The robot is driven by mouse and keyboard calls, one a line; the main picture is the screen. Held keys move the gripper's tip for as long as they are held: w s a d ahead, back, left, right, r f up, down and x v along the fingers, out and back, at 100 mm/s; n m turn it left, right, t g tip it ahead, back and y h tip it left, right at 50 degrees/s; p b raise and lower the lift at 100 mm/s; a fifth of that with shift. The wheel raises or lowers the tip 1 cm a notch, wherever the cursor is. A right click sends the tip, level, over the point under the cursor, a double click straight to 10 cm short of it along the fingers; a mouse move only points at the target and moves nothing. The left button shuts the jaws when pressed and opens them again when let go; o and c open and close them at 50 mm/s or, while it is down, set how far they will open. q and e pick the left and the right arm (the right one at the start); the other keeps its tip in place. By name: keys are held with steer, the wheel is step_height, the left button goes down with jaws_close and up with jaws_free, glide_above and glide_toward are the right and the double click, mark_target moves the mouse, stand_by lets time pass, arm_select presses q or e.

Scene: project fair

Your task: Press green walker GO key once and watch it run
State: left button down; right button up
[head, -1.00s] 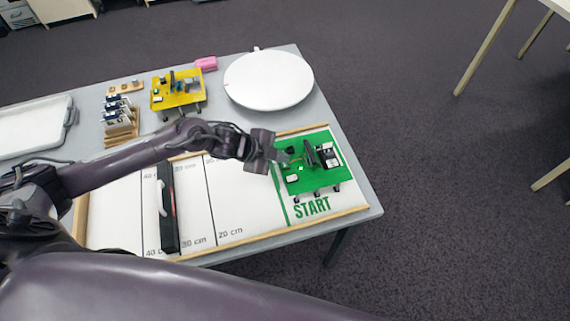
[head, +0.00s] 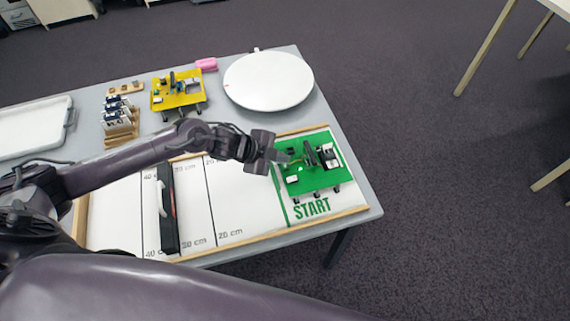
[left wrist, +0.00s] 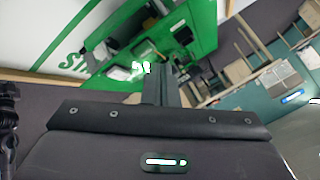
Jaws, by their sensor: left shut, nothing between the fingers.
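The green walker (head: 330,181), a green board with dark and white parts on top and small feet along its edge, stands on the START end of the white track (head: 235,205). It also shows in the left wrist view (left wrist: 205,22). My left gripper (head: 284,156) is shut and empty, its tip over the walker's left part. In the left wrist view my shut fingers (left wrist: 160,88) point at the walker, with a small bright white patch beside their tip. I cannot tell whether they touch the GO key. My right gripper is not in view.
A dark bar with a white handle (head: 168,208) lies across the track near 30 cm.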

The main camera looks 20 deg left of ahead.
mark_target(281, 168)
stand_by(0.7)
arm_select(q)
steer(key=shift+f, duration=0.45)
steer(key=shift+f+b, duration=0.35)
steer(key=shift+b, duration=0.15)
steer(key=shift+r, duration=0.1)
stand_by(0.5)
steer(key=shift+r+p, duration=0.7)
steer(key=shift+p, duration=0.1)
step_height(281, 168, up, 5)
steer(key=p, duration=0.4)
